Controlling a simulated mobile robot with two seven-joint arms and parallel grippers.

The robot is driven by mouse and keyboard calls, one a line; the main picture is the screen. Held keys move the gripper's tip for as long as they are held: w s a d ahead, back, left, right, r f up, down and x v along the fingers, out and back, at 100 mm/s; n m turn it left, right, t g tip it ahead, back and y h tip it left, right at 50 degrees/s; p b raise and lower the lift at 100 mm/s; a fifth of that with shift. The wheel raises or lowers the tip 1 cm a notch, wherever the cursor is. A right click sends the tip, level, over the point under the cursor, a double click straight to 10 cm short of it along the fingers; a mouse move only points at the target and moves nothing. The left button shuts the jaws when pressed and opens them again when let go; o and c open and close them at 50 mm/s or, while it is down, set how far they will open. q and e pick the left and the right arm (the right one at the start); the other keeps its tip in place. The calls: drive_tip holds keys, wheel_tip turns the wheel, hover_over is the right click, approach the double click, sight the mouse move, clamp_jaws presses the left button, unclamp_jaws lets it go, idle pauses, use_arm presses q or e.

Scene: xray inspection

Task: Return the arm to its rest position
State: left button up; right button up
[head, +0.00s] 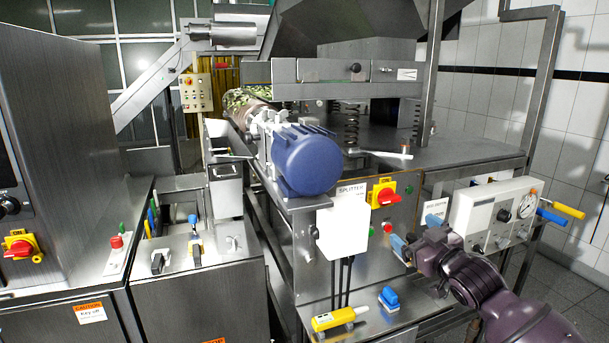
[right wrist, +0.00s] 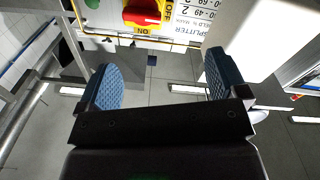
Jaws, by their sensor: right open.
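My right gripper (head: 416,233) is in front of the splitter machine's panel at the right. Its two blue-padded fingers are apart and nothing shows between them. In the right wrist view the open gripper (right wrist: 163,80) has only floor and panel behind it. A red and yellow switch (head: 383,193) sits on the splitter panel, up and left of the gripper; it also shows at the top of the right wrist view (right wrist: 143,12). My left gripper is not in view.
A shelf below the gripper holds a yellow handheld control (head: 333,319) and a blue-handled item (head: 389,298). A grey control box (head: 495,213) stands close to the right of the gripper. A white box (head: 343,228) and blue motor (head: 305,160) are left of it.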

drive_tip(key=s+d+f+m+g+h, duration=0.1)
drive_tip(key=s+f+m+g+h, duration=0.1)
drive_tip(key=s+f, duration=1.4)
drive_tip(key=s+d+f+m+g+h, duration=0.2)
drive_tip(key=s+f+m+g+h, duration=0.1)
drive_tip(key=s+f, duration=1.4)
drive_tip(key=shift+s+m+g+h, duration=0.3)
drive_tip(key=shift+s+m+h, duration=0.3)
drive_tip(key=shift+s+m, duration=0.35)
drive_tip(key=shift+s+f, duration=0.1)
drive_tip(key=shift+f, duration=0.05)
